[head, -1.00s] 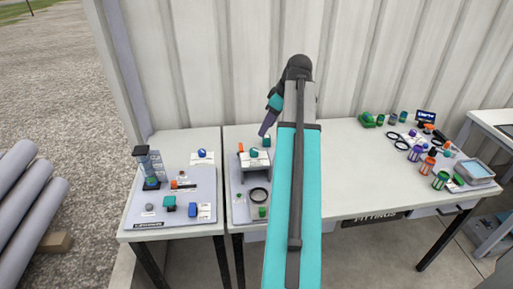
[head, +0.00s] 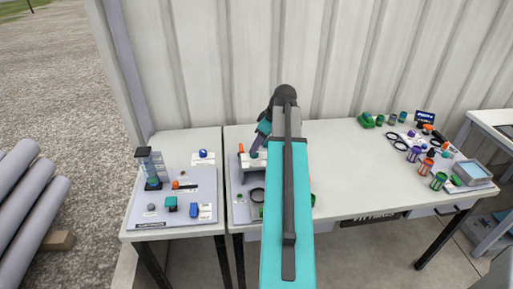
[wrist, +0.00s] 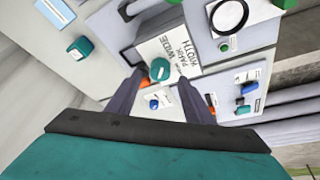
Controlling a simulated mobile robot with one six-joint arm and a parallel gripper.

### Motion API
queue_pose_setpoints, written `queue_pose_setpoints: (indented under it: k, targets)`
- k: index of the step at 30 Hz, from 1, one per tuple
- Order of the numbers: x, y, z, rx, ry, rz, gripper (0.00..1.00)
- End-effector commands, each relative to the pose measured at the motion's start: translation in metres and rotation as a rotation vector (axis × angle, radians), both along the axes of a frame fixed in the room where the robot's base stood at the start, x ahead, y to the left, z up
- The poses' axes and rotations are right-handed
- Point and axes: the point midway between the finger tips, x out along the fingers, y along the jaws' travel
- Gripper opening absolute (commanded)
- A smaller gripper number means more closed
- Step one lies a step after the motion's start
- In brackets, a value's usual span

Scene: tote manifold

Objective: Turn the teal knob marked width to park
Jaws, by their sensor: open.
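The teal knob (wrist: 160,70) sits on a grey raised block (wrist: 178,42) whose printed label includes WIDTH, PARK and WIDE. In the head view the knob (head: 254,154) shows just left of my arm, on the middle panel. My gripper (wrist: 161,80) is open, and its two dark fingers point toward the block, one on each side of the knob in the picture. I cannot tell how far the tips are from it; no contact shows. In the head view my gripper (head: 257,143) is partly hidden by my arm. The knob's pointer is too small to read.
A black ring (wrist: 228,14) and a green button (wrist: 224,47) lie on the block's other side. The left panel (head: 150,220) carries several coloured fixtures. Loose parts and a tray (head: 472,171) are at the right.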

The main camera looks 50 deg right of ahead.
Motion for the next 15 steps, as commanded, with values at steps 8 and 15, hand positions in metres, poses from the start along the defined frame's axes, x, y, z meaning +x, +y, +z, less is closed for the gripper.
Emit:
queue_pose_setpoints:
  k: [8, 15]
  targets:
    - [0.008, 0.002, -0.022, 0.001, 0.001, -0.001, 0.47]
    - [0.011, 0.003, -0.029, 0.000, 0.000, -0.001, 0.47]
